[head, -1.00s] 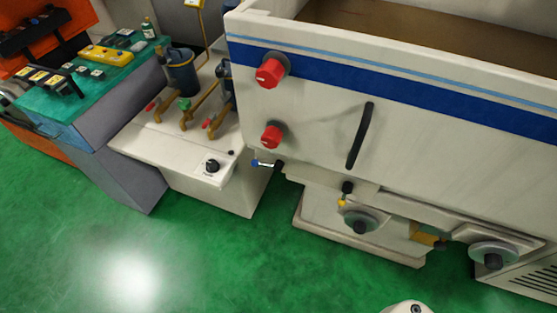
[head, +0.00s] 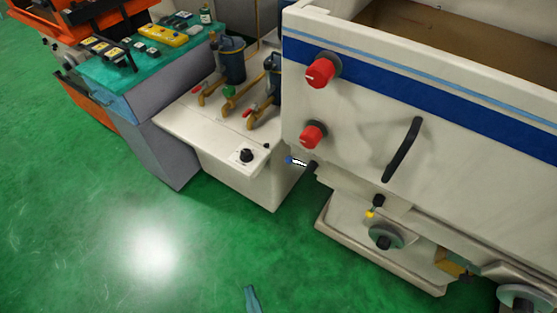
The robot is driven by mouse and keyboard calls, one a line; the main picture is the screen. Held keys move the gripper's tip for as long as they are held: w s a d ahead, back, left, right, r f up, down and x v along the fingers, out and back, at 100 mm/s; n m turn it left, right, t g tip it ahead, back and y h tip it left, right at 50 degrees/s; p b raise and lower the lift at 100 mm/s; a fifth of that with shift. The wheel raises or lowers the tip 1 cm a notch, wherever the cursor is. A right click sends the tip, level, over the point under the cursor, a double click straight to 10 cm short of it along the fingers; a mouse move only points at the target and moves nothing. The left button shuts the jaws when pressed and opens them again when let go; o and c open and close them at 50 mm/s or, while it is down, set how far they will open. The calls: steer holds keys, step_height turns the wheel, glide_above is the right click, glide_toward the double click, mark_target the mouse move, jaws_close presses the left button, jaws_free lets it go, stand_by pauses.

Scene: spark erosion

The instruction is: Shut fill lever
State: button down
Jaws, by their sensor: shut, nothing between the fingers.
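I cannot tell from a label which one is the fill lever. A narrow pale-blue tip, which looks like my gripper (head: 252,298), shows at the bottom edge in front of the floor. It is shut and empty, well below and apart from the levers. The rest of it is out of frame.
The white tank (head: 345,125) carries two red knobs (head: 322,72) and a black handle (head: 403,150). Handwheels (head: 384,238) sit below it. The white filter unit (head: 235,180) and a teal-topped bench (head: 140,62) stand to the left. Green floor (head: 90,215) in front is clear.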

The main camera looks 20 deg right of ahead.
mark_target(301, 163)
steer(key=w+d+r+g+h, duration=0.1)
steer(key=w+d+h, duration=0.15)
steer(key=w, duration=0.75)
steer(key=w+d+g+h, duration=0.1)
steer(key=w+h, duration=0.2)
steer(key=w, duration=0.7)
steer(key=w+d+r+m+g+h, duration=0.2)
steer(key=r+m+h, duration=0.2)
steer(key=r, duration=0.5)
steer(key=w+d+r+m+g+h, duration=0.1)
steer(key=w+r+m+g+h, duration=0.1)
steer(key=r, duration=0.7)
steer(key=m+g+h, duration=0.1)
steer(key=m, duration=0.1)
steer(key=shift+d+r+m+h, duration=0.2)
steer(key=shift+d+m+h, duration=0.15)
steer(key=shift+m, duration=0.05)
steer(key=shift+w, duration=0.15)
steer(key=s+f+x, duration=0.1)
steer(key=f+x, duration=0.1)
steer(key=x, duration=1)
steer(key=shift+d+f, duration=0.2)
steer(key=shift+f, duration=0.25)
